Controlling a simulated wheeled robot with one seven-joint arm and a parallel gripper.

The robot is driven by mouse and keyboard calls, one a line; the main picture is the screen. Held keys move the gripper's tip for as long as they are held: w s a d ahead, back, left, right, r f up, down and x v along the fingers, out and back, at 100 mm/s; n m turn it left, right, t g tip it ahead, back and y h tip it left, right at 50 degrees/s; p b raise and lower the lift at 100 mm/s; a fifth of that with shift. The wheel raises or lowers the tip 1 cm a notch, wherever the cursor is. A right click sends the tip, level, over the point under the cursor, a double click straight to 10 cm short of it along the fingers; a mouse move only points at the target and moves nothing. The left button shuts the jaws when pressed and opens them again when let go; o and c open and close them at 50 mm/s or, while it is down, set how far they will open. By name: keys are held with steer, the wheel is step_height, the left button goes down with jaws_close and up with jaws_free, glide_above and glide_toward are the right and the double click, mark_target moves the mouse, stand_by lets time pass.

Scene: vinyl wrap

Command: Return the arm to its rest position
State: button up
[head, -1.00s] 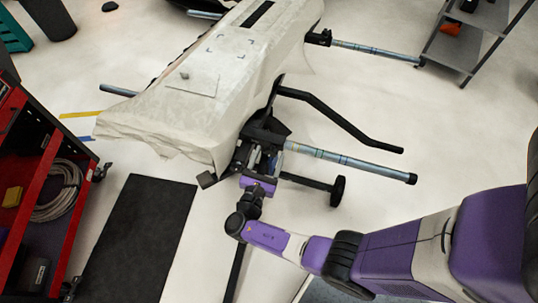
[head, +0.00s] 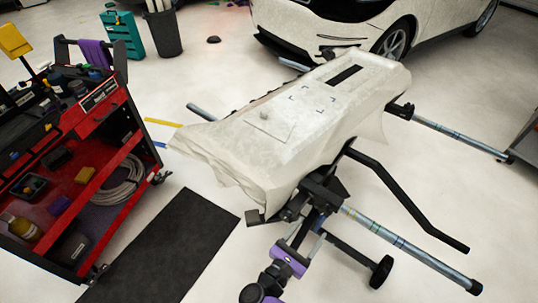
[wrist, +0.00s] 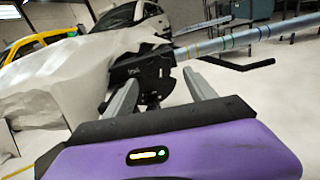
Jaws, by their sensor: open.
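My gripper (wrist: 162,95) is open in the wrist view. Its two grey fingers stand apart with nothing held between them; the black end of the stand shows beyond. In the head view my purple wrist is at the bottom centre, and the fingers (head: 308,228) reach up toward the near end of the covered stand. I cannot tell whether they touch it. The stand carries a pale vinyl sheet (head: 262,150) draped over a long panel, with a small flat piece and a little knob on top. The sheet also shows at the left of the wrist view (wrist: 50,85).
Metal poles (head: 410,245) and a bent black bar (head: 410,205) stick out to the right of the stand. A red tool cart (head: 85,165) stands at the left, beside a black mat (head: 170,250). A white car (head: 350,25) is behind. Pale floor is open at lower right.

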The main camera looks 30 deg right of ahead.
steer(key=s+f+m+y, duration=0.3)
steer(key=s+f+y, duration=0.4)
steer(key=s+f, duration=0.45)
steer(key=s+a+m+y, duration=0.5)
steer(key=s+a+y, duration=0.1)
steer(key=s+a, duration=0.2)
steer(key=s+a+r+m+t+y, duration=0.1)
steer(key=r+m+t, duration=0.3)
steer(key=r, duration=1.4)
steer(key=s+a+r+m+t+y, duration=0.1)
steer(key=r+m+t, duration=0.4)
steer(key=r, duration=1.3)
steer(key=a+m+y, duration=0.1)
steer(key=m+y, duration=0.1)
steer(key=m, duration=0.2)
steer(key=shift+s+a, duration=0.3)
steer(key=shift+a, duration=0.05)
